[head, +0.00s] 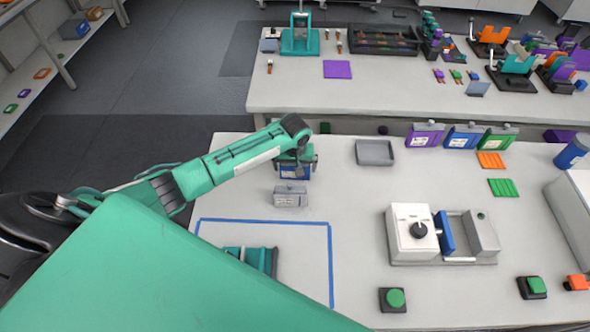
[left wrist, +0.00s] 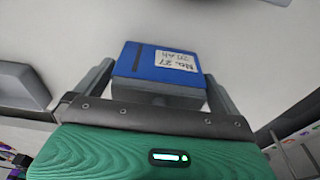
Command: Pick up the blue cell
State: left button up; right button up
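The blue cell (head: 295,173) is a small box with a white label. It is near the back left of the near table, with my left gripper (head: 296,162) above it and at its sides. My right gripper is not in view.
A grey cell (head: 290,197) stands just in front of the blue one. A grey tray (head: 375,152) lies to the right. A white and grey device (head: 413,234) stands right of centre. Blue tape (head: 331,265) outlines an area holding a partly hidden teal object (head: 262,262).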

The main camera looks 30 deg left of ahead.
pick_arm(q)
jog(key=c, duration=0.9)
jog(key=shift+r, duration=0.1)
